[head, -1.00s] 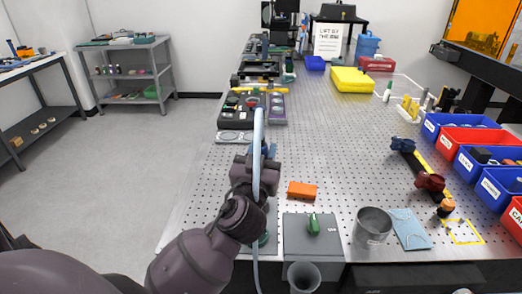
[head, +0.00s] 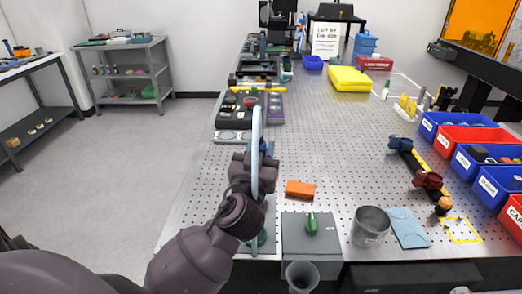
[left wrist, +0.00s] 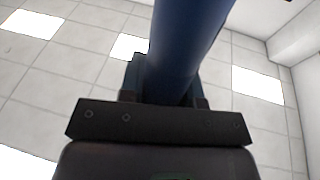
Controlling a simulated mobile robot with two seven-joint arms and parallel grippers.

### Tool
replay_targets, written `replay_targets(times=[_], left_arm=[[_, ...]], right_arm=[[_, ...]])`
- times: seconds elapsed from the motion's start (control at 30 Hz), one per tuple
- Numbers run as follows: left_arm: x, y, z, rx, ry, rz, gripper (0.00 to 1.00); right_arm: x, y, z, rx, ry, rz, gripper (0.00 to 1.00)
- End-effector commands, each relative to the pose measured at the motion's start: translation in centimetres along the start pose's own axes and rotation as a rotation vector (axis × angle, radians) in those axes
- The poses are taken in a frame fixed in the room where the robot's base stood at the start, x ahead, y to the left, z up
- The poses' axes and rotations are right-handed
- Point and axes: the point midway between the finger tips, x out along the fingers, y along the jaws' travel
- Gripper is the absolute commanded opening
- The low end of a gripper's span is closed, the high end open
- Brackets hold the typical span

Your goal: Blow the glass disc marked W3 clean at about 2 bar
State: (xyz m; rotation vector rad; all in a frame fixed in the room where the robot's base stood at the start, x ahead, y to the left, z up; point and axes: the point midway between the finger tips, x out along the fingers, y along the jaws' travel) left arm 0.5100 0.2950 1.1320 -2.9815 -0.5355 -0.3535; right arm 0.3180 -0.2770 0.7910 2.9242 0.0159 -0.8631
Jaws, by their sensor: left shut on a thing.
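My left gripper (head: 262,152) is raised above the near left part of the perforated table. It is shut on a blue tool, seen in the left wrist view as a thick blue cylinder (left wrist: 185,45) between the fingers. In the head view my arm and a pale blue hose (head: 256,135) hide most of the tool. The hose arches over my wrist and hangs down. A grey box with a green knob (head: 312,224) sits at the near edge. A plate with round rings (head: 232,137) lies beyond the gripper. No W3 mark is legible. My right gripper is not in view.
An orange block (head: 300,189), a metal cup (head: 371,226) and a light blue cloth (head: 409,228) lie nearby. Blue and red bins (head: 458,121) line the right edge. A yellow case (head: 349,79) stands farther back. The table's middle is clear.

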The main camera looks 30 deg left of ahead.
Motion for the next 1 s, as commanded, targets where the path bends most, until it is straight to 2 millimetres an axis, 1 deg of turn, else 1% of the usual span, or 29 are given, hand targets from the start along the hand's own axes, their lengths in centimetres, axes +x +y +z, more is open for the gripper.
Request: replay_targets(times=[0.57,1.0], left_arm=[[1.4,-0.3,0.3,-0.001,0.001,0.0,0.07],[1.8,-0.3,0.4,-0.001,0.0,0.0,0.07]], right_arm=[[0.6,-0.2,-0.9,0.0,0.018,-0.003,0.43],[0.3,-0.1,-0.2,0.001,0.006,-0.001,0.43]])
